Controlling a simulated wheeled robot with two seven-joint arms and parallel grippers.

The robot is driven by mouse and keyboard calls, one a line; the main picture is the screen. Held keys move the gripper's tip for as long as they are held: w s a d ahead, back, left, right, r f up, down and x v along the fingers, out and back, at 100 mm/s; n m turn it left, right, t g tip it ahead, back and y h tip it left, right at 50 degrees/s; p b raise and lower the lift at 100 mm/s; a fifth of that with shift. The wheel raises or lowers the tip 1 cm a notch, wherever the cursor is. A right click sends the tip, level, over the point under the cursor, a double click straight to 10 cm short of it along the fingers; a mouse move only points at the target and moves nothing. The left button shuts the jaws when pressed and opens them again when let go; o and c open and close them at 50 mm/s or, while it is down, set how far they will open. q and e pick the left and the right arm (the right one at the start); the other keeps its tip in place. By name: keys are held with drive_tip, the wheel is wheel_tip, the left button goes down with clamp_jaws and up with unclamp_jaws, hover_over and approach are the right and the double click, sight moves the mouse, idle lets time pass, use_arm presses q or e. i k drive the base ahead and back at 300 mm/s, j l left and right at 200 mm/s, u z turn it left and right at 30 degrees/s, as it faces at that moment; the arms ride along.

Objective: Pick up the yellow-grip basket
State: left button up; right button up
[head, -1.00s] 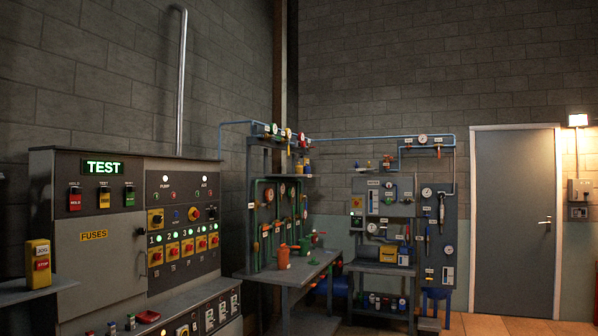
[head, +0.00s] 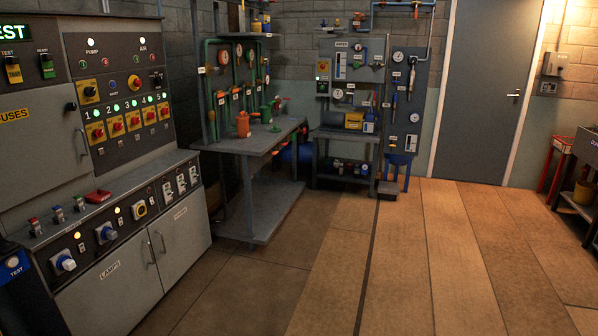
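I cannot make out a basket with a yellow grip in the head view. Neither of my grippers is in view.
A grey control cabinet (head: 178,232) fills the left. A workbench (head: 262,140) with an orange can (head: 242,124) stands beside it. A small bench (head: 347,136) and a grey door (head: 487,90) are behind. The wooden floor (head: 410,265) is clear in the middle.

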sight(256, 27)
drive_tip(key=i+l+z, duration=0.3)
drive_tip(key=i, duration=0.4)
drive_tip(key=i+z, duration=0.35)
drive_tip(key=i, duration=1.7)
drive_tip(key=i+l+u, duration=0.1)
drive_tip(key=i, duration=1.3)
drive_tip(key=i+l+u, duration=0.15)
drive_tip(key=i+u, duration=0.35)
drive_tip(key=i+l+u, duration=1.25)
drive_tip(key=l+u, duration=0.15)
drive_tip(key=i+l+u, duration=0.2)
drive_tip(key=l+u, duration=0.3)
drive_tip(key=l, duration=0.35)
